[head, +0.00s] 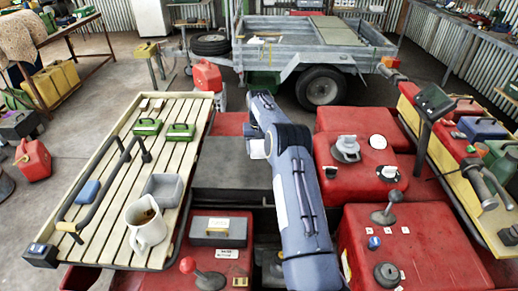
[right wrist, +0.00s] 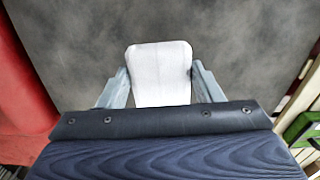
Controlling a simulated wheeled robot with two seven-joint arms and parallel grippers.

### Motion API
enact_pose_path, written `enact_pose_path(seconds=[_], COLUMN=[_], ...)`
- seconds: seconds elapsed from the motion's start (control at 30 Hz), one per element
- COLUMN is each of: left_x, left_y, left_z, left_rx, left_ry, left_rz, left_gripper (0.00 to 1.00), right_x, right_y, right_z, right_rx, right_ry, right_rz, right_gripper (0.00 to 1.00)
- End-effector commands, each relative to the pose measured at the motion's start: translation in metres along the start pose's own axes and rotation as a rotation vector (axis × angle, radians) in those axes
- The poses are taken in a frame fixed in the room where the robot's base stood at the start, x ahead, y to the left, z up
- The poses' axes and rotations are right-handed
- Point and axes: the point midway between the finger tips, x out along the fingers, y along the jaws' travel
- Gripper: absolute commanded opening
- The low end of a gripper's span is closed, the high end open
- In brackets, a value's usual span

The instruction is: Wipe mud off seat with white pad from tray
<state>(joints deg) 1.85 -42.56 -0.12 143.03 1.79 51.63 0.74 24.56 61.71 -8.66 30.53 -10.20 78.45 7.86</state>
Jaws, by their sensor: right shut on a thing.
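My right gripper (right wrist: 159,70) is shut on a white pad (right wrist: 162,88), which sits between its two grey fingers in the right wrist view. The pad's near end is hidden behind the gripper body. In the head view my right gripper (head: 255,148) is over the right side of the dark grey seat (head: 222,172). The seat (right wrist: 230,40) fills the background of the wrist view, with cloudy lighter patches. I cannot tell whether these are mud, or whether the pad touches the seat. A small grey tray (head: 176,178) lies on the slatted rack. My left gripper is not in view.
The cream slatted rack (head: 113,197) at left carries a beige jug (head: 146,228), a blue block (head: 88,192) and green boxes (head: 148,127). Red bodywork (head: 400,245) with knobs lies at right. A grey trailer (head: 290,40) stands behind.

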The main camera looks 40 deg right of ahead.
Motion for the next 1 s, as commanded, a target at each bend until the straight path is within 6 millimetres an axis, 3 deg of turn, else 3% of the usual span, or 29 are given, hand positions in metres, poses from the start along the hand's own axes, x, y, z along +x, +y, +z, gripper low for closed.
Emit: enact_pose_path(seconds=[0.17,0.5,1.0], left_x=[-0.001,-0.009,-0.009], left_y=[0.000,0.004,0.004], left_z=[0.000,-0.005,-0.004], left_rx=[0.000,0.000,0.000], left_ry=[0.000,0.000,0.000], left_rz=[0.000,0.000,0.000], left_gripper=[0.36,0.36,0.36], right_x=[-0.003,-0.030,-0.030], right_y=[0.000,0.000,0.000], right_z=[0.000,-0.001,0.000], right_rx=[0.000,0.000,0.000], right_ry=[0.001,0.002,0.000], right_rz=[0.000,0.000,0.000], right_gripper=[0.41,0.41,0.41])
